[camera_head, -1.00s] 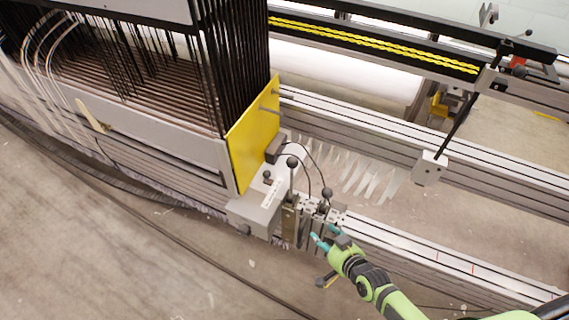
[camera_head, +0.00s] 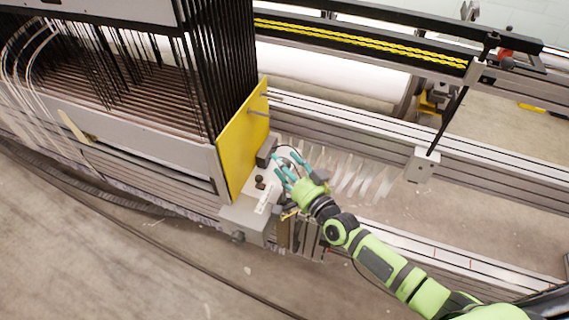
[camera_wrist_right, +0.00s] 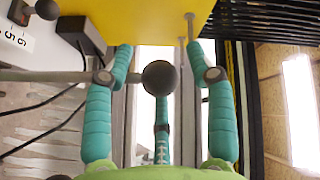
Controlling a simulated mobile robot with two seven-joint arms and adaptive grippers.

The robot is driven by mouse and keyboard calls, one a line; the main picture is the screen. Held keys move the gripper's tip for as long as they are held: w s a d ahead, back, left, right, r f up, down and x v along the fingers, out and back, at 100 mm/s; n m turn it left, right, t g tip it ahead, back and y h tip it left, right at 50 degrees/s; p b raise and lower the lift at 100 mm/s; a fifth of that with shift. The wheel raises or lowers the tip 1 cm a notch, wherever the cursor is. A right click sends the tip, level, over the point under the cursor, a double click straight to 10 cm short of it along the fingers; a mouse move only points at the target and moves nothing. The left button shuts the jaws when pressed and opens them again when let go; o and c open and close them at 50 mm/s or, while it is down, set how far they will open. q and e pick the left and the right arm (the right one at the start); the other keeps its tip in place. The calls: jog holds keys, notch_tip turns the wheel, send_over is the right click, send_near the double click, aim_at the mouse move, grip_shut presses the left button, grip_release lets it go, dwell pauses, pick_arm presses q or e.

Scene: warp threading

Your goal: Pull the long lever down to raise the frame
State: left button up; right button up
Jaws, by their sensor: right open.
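The long lever shows in the right wrist view as a grey rod coming in from the left, ending in a round black knob (camera_wrist_right: 160,78). The knob sits between the teal fingers of my right gripper (camera_wrist_right: 160,55), which are spread open around it and not closed on it. In the head view my right gripper (camera_head: 287,167) is over the lever block (camera_head: 300,238), beside the yellow plate (camera_head: 241,145); the lever is mostly hidden there by the hand. The frames with dark vertical heddles (camera_head: 150,75) stand left of the yellow plate. My left gripper is out of view.
A grey box (camera_head: 248,218) with small dark knobs sits beside the lever block. Long metal rails (camera_head: 480,185) run behind and to the right. A thin black post (camera_head: 447,122) rises from the rail. Cables show near the hand. The floor in front is mostly clear.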

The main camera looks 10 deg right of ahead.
jog(key=shift+w+a, duration=0.1)
jog(key=shift+w, duration=0.05)
grip_shut()
grip_release()
jog(key=shift+s, duration=0.35)
jog(key=v, duration=1.1)
jog(key=shift+d, duration=0.25)
